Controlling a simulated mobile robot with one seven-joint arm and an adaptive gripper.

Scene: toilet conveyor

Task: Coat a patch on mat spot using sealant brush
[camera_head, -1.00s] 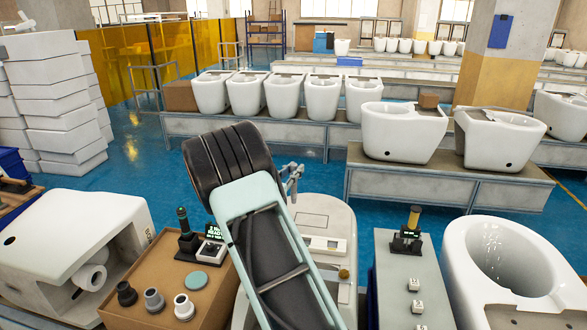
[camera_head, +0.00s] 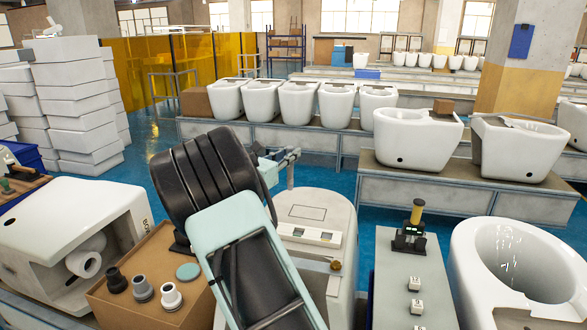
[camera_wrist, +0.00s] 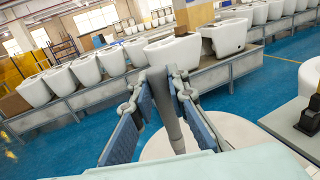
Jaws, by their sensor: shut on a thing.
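My gripper (camera_wrist: 163,105) has its two blue-padded fingers around a dark grey upright rod (camera_wrist: 168,112) in the wrist view. The rod looks like a tool handle, perhaps the sealant brush; its working end cannot be made out. In the head view the gripper (camera_head: 284,158) shows small beyond my arm, above the white ceramic body (camera_head: 325,210). A flat teal disc (camera_head: 188,271) lies on the brown table. I cannot tell which surface is the mat spot.
The brown table (camera_head: 140,300) holds several grey and white fittings. A yellow-handled tool (camera_head: 416,213) stands on the grey bench (camera_head: 405,310). White toilets flank both sides. A long bench (camera_head: 460,195) with toilets runs behind, past blue floor.

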